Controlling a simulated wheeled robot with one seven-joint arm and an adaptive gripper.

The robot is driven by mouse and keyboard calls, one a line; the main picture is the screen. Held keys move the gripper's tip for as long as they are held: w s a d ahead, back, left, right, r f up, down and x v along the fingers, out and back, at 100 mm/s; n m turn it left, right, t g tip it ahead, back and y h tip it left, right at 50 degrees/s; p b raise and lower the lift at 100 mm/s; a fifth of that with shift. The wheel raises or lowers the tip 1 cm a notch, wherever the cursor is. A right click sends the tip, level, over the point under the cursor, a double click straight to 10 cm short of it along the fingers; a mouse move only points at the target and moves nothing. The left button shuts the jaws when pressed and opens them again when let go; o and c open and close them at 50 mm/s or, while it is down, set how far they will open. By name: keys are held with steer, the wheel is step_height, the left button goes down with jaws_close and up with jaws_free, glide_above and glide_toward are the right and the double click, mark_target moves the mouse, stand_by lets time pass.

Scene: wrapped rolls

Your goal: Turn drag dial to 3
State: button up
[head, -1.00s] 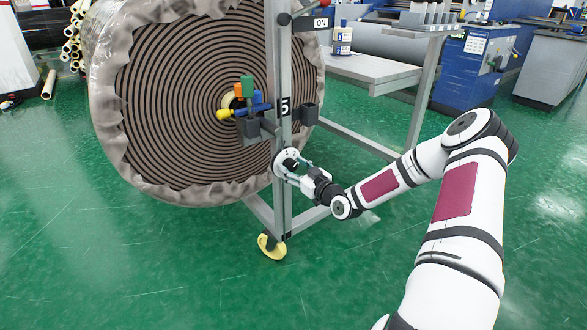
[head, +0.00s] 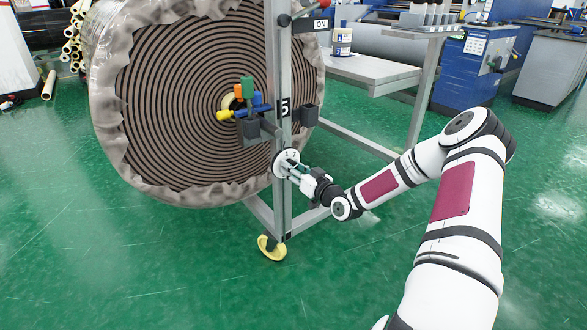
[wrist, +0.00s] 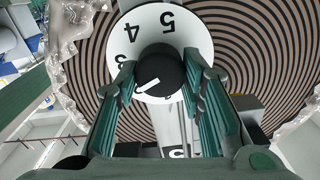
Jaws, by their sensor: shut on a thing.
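The drag dial is a white round plate (wrist: 150,36) with black numerals, on the upright post of the roll stand; it also shows in the head view (head: 281,157). In the wrist view its numerals appear upside down, with 5 at the top and 4 and 3 down the left side. Its black knob (wrist: 163,73) has a white pointer line aimed to the lower left, below the 3. The lower left numerals are partly hidden by a finger. My gripper (wrist: 160,78) is shut on the knob, one green finger on each side; it also shows in the head view (head: 294,172).
A large wrapped roll (head: 150,100) stands behind the post (head: 282,206). A grey holder (head: 249,131) with coloured-handled items sits above the dial. A yellow caster (head: 272,247) is at the post's foot. The green floor (head: 150,270) in front is clear.

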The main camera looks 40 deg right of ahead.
steer(key=m, duration=0.6)
steer(key=shift+p, duration=0.3)
steer(key=shift+d+m, duration=0.1)
steer(key=shift+m, duration=0.3)
steer(key=o, duration=1.1)
steer(key=shift+f, duration=0.1)
steer(key=shift+o, duration=0.2)
steer(key=shift+s, duration=0.1)
steer(key=s, duration=1.2)
steer(key=shift+d, duration=0.2)
steer(key=shift+w, duration=0.1)
